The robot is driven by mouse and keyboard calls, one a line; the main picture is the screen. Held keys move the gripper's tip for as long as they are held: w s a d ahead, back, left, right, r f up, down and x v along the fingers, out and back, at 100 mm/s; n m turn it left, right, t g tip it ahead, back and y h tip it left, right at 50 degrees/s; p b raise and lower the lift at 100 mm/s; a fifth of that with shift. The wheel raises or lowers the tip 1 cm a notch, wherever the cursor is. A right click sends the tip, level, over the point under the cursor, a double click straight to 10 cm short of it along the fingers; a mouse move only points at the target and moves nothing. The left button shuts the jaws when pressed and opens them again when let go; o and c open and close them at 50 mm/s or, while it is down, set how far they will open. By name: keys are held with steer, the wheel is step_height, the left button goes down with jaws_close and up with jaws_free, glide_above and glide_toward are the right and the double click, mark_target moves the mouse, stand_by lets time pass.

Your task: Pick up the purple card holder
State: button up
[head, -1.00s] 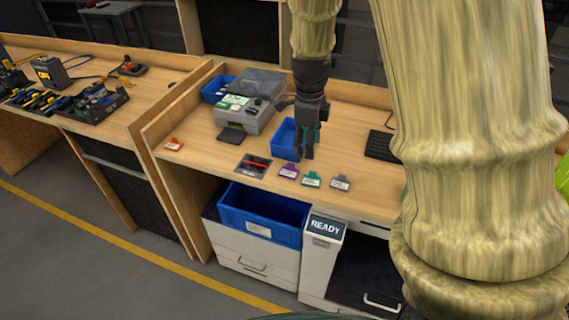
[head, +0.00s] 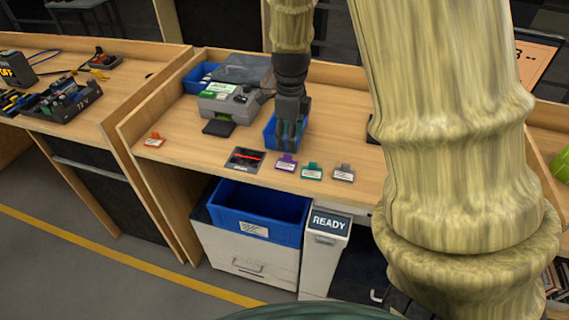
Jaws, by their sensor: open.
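The purple card holder (head: 286,162) lies flat on the wooden desk near its front edge, with a white label on it. It sits between a dark pad with a red line (head: 245,160) and a teal card holder (head: 312,171). My gripper (head: 289,146) is open and points down, a little behind and above the purple holder in the head view. Nothing shows between its fingers. I cannot tell its exact height above the desk. The gripper hides part of a small blue bin (head: 270,130) behind it.
A grey card holder (head: 343,173) lies right of the teal one, an orange one (head: 155,140) far left. A grey printer-like machine (head: 232,98) stands behind. Below the desk are a large blue bin (head: 262,205) and a READY sign (head: 329,222).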

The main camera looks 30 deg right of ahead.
mark_target(288, 164)
step_height(288, 164, down, 3)
steer(key=shift+d+f+p, duration=0.15)
steer(key=shift+p, duration=0.15)
steer(key=shift+a+f+p, duration=0.25)
steer(key=shift+f+p, duration=0.3)
steer(key=shift+f, duration=0.45)
steer(key=shift+f+p, duration=0.55)
steer(key=shift+f, duration=1.35)
steer(key=c, duration=0.6)
